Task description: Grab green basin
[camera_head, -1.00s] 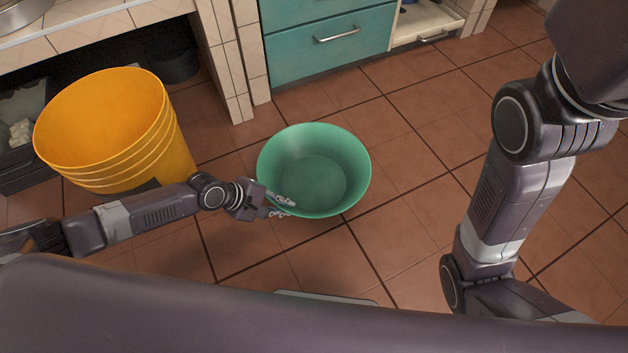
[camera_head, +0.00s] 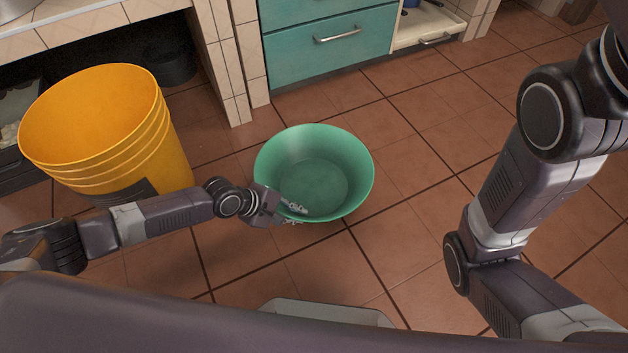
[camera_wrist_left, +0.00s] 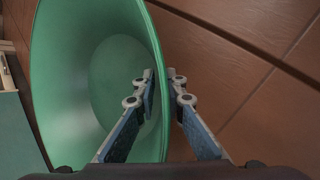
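The green basin (camera_head: 315,180) stands upright on the tiled floor in the middle of the head view. It fills the left half of the left wrist view (camera_wrist_left: 85,65). My left gripper (camera_head: 294,215) is at the basin's near-left rim. In the left wrist view, the fingers (camera_wrist_left: 161,84) straddle the basin wall, one inside and one outside. They look apart, with no clear sign of gripping the wall. My right arm crosses the right side of the head view, but its gripper is outside the picture.
A large orange bucket (camera_head: 95,125) stands left of the basin, close behind my left arm. A teal drawer cabinet (camera_head: 328,45) and a tiled pillar (camera_head: 222,60) stand behind the basin. The floor (camera_head: 430,150) right of the basin is clear.

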